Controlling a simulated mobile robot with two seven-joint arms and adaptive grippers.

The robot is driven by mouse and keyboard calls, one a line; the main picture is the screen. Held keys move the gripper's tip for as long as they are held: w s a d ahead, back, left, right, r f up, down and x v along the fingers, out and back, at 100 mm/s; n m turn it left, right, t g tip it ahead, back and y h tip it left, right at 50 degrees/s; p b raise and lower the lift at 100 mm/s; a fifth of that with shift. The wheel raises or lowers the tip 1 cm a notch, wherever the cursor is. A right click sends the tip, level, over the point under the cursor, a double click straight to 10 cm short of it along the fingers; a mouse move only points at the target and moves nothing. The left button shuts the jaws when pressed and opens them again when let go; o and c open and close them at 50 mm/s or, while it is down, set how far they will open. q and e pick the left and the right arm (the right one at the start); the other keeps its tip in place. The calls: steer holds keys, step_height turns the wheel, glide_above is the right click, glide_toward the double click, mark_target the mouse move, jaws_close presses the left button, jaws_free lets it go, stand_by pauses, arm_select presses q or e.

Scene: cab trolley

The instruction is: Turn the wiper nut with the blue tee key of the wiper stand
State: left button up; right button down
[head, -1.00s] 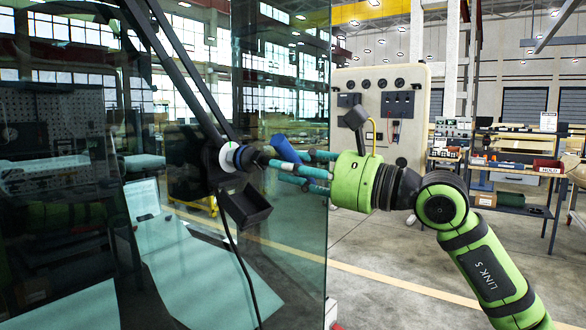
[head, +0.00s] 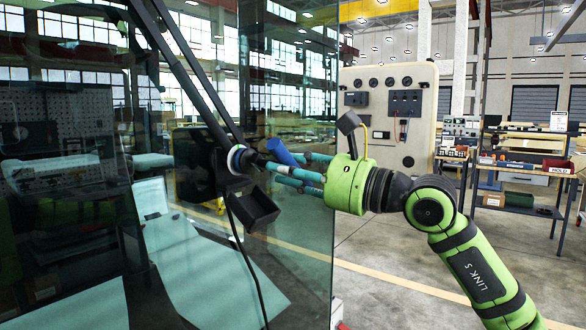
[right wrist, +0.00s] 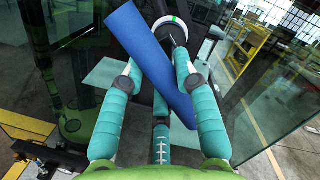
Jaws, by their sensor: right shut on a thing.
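The blue tee key (head: 280,152) shows as a thick blue bar between my right gripper's fingers; it crosses the right wrist view (right wrist: 150,62) at a slant. My right gripper (head: 270,168) has teal fingers and is shut on the key. The wiper hub (head: 237,160), with a pale ring and blue collar, is just left of the fingertips. In the right wrist view a dark disc with a white and green rim (right wrist: 168,28) is beyond the bar. The nut is hidden, and I cannot tell whether the key sits on it. My left gripper is not in view.
Dark wiper arms (head: 190,75) rise up-left from the hub across the glass pane (head: 300,260). An open black box (head: 254,209) is below the hub, with a cable hanging nearby. A beige panel (head: 420,150) stands behind my right arm.

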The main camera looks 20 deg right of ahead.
steer(key=shift+w+a+r, duration=0.1)
steer(key=m+b, duration=0.1)
steer(key=m, duration=0.1)
steer(key=shift+m+t, duration=0.3)
steer(key=shift+t, duration=0.1)
steer(key=shift+r+m+t+h, duration=0.1)
steer(key=shift+m+t+h, duration=0.2)
steer(key=shift+m, duration=1.3)
steer(key=shift+a+m+b, duration=0.1)
steer(key=shift+m+b, duration=0.45)
steer(key=shift+m, duration=0.45)
steer(key=m+h, duration=0.1)
steer(key=m, duration=0.3)
steer(key=shift+r+t, duration=0.1)
steer(key=shift+t, duration=0.3)
